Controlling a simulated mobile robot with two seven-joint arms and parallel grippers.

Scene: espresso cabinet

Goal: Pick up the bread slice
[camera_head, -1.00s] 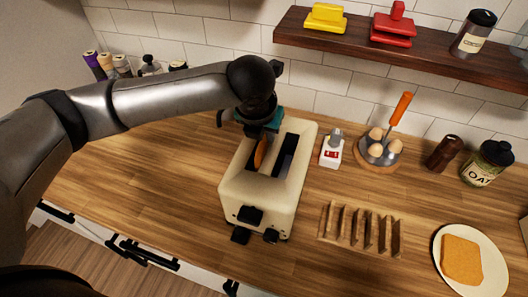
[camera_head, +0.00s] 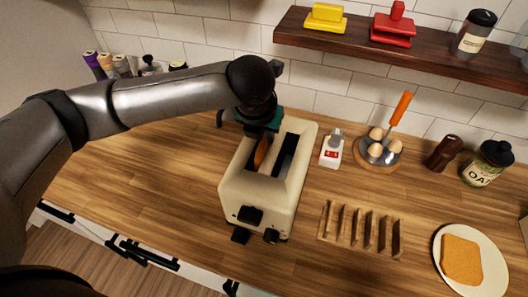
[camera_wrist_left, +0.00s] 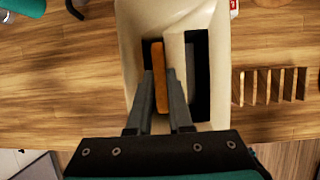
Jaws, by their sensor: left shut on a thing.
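A brown bread slice (camera_head: 262,152) stands on edge in the left slot of the cream toaster (camera_head: 238,196). My left gripper (camera_head: 265,132) is over that slot, pointing down. In the left wrist view its two fingers (camera_wrist_left: 161,92) are shut on the bread slice (camera_wrist_left: 159,68), one on each side. The lower part of the slice is hidden in the slot. The toaster's right slot (camera_wrist_left: 197,75) looks dark and empty. Another bread slice (camera_head: 462,260) lies flat on a white plate (camera_head: 496,262) at the right. My right gripper is not in view.
A wooden toast rack (camera_head: 362,243) stands right of the toaster. A small white timer-like item (camera_head: 331,150), an egg holder (camera_head: 376,160), a dark grinder (camera_head: 444,152) and an oat jar (camera_head: 484,168) stand behind. A shelf (camera_head: 420,52) hangs above. The counter left of the toaster is clear.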

